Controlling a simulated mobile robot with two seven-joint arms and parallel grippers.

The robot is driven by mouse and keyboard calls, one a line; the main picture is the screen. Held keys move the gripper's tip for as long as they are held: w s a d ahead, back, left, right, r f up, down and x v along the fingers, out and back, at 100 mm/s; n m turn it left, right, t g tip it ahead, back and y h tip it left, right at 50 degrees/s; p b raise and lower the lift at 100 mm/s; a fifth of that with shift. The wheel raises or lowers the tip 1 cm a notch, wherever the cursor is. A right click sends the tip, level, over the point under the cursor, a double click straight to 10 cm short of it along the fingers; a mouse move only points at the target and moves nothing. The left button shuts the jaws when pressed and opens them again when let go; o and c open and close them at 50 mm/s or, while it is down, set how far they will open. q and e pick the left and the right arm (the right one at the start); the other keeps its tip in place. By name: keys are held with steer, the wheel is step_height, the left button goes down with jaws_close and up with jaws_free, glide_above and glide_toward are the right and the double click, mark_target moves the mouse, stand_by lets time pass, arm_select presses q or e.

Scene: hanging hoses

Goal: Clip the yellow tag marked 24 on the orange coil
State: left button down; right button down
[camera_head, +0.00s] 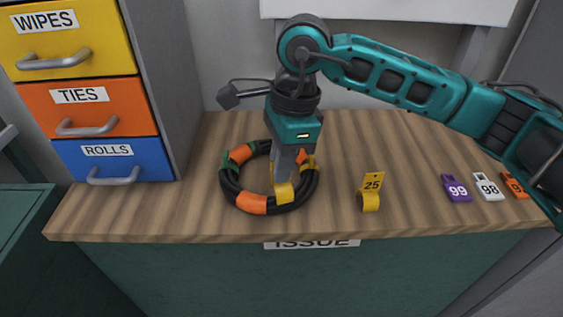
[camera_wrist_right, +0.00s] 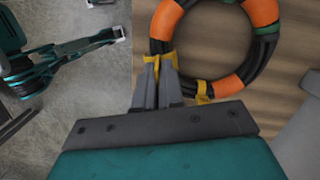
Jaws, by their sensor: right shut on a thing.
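The coil (camera_head: 251,204) is a black hose ring with orange bands and some green and yellow ones, lying flat on the wooden counter; it also shows in the right wrist view (camera_wrist_right: 233,84). My right gripper (camera_head: 284,184) points down at the coil's near right side, shut on a yellow tag (camera_head: 284,193). In the right wrist view, yellow shows at the fingertips (camera_wrist_right: 161,66), against the coil's outer edge. The tag's number is hidden, and I cannot tell whether it is around the hose.
A yellow tag marked 25 (camera_head: 372,189) stands right of the coil. A purple tag 99 (camera_head: 457,189), a white tag 98 (camera_head: 488,187) and an orange tag (camera_head: 514,185) lie farther right. Drawers (camera_head: 87,109) stand at the left. The counter's front edge (camera_head: 200,236) is close to the coil.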

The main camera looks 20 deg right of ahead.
stand_by(0.7)
steer(key=shift+f+b, duration=0.1)
steer(key=shift+b, duration=0.25)
steer(key=shift+f, duration=0.15)
stand_by(0.4)
steer(key=shift+f+b, duration=0.9)
steer(key=shift+b, duration=0.15)
steer(key=shift+f+b, duration=0.65)
steer(key=shift+f, duration=0.05)
stand_by(0.3)
